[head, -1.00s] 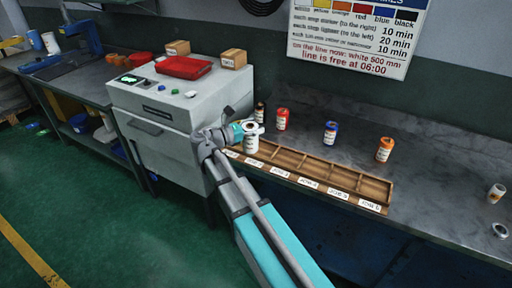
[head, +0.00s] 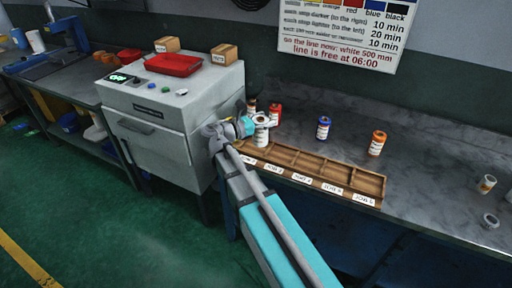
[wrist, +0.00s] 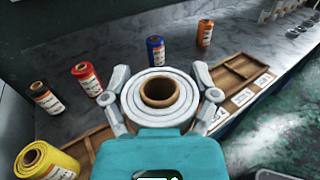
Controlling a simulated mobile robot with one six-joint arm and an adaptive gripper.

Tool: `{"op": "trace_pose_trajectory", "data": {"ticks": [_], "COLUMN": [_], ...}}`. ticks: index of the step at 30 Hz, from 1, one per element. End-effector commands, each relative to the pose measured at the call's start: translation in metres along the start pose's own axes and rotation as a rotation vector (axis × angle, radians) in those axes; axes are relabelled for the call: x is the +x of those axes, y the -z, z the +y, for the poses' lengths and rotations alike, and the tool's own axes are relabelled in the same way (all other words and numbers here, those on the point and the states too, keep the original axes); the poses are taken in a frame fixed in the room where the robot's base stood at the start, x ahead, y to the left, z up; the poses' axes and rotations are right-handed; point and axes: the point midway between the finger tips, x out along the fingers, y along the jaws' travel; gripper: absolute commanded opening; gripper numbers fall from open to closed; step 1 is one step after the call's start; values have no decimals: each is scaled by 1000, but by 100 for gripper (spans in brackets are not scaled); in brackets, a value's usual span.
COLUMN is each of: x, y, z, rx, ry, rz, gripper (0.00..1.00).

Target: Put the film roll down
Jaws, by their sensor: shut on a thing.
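My gripper (head: 254,128) is shut on a white film roll (head: 261,131). In the wrist view the roll (wrist: 160,112) is seen from its top end, with a brown core, between the two fingers. It is over the left part of the wooden rack (head: 372,185), whose compartments carry job labels along the front. I cannot tell whether it touches the rack. A yellow roll (wrist: 46,164) shows at lower left in the wrist view; my gripper hides it in the head view. The visible right-hand compartments are empty.
Behind the rack stand black (head: 251,107), red (head: 275,115), blue (head: 323,129) and orange (head: 377,143) rolls. A grey machine (head: 160,115) with a red tray (head: 174,65) stands left of the rack. Small items, including a white cup-like one (head: 487,184), are at far right.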

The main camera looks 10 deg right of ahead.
Motion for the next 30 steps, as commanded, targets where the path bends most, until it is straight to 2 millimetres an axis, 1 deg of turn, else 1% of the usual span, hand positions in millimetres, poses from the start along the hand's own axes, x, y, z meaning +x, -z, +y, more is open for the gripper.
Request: {"op": "trace_pose_trajectory", "data": {"ticks": [1, 3, 6, 9, 13, 23, 26, 30], "x": [12, 24, 39, 48, 53, 52, 52, 52], "y": [-3, -5, -7, -8, -8, -7, -5, 3], "z": [-9, -17, -26, -32, -34, -32, -27, -12], "rx": [0, 1, 1, 2, 2, 2, 2, 2], "ry": [7, 13, 19, 23, 23, 23, 22, 22], "rz": [-1, -1, -1, -1, -1, -1, -1, -1], "gripper": [19, 19, 19, 19, 19, 19, 19, 19]}}
